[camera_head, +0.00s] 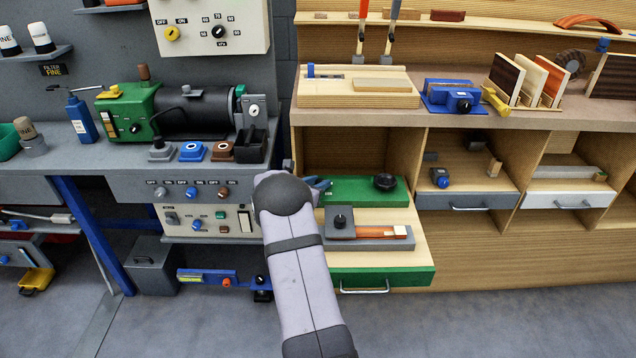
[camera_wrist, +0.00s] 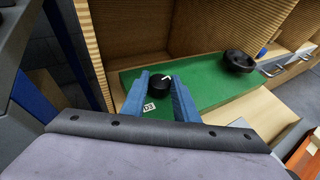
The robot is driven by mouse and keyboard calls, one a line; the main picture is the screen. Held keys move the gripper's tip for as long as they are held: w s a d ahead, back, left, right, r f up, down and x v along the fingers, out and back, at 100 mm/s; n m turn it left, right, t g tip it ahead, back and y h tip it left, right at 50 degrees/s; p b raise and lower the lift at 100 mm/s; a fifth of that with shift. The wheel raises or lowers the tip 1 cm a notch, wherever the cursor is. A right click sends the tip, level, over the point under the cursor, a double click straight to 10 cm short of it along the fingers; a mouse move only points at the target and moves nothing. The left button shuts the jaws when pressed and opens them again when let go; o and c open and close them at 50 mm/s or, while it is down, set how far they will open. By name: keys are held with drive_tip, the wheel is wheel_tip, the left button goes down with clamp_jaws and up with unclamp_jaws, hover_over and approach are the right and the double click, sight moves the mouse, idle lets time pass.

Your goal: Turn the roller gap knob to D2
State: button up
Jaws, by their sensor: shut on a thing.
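My gripper (camera_head: 318,185) reaches over the left end of a green panel (camera_head: 351,188) in the open lower compartment. In the wrist view, its blue fingers (camera_wrist: 160,80) are shut on a small black knob (camera_wrist: 159,83), one finger on each side. A white pointer mark on the knob points to the upper right in that view. A white label (camera_wrist: 149,106) that seems to read D3 lies on the panel on the near side of the knob. No D2 mark can be made out; the fingers may cover other marks. In the head view the gripper hides the knob.
A larger black handwheel (camera_head: 384,182) stands on the right part of the green panel, also in the wrist view (camera_wrist: 238,61). A grey block with a black knob (camera_head: 340,219) sits on the pulled-out drawer in front. Wooden compartment walls stand close behind.

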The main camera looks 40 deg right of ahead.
drive_tip(key=shift+w+r+m+g+p, duration=0.15)
drive_tip(key=shift+m+g+p, duration=0.15)
drive_tip(key=shift+m+g, duration=0.15)
drive_tip(key=shift+w+r+m+g+p, duration=0.1)
drive_tip(key=shift+m+g+p, duration=0.25)
drive_tip(key=shift+g, duration=0.2)
drive_tip(key=shift+w+f+m+g+b, duration=0.15)
drive_tip(key=shift+m+g+b, duration=0.3)
drive_tip(key=shift+m+g, duration=0.75)
drive_tip(key=o, duration=1.1)
drive_tip(key=shift+c, duration=0.2)
drive_tip(key=shift+a, duration=0.15)
drive_tip(key=shift+v, duration=3.55)
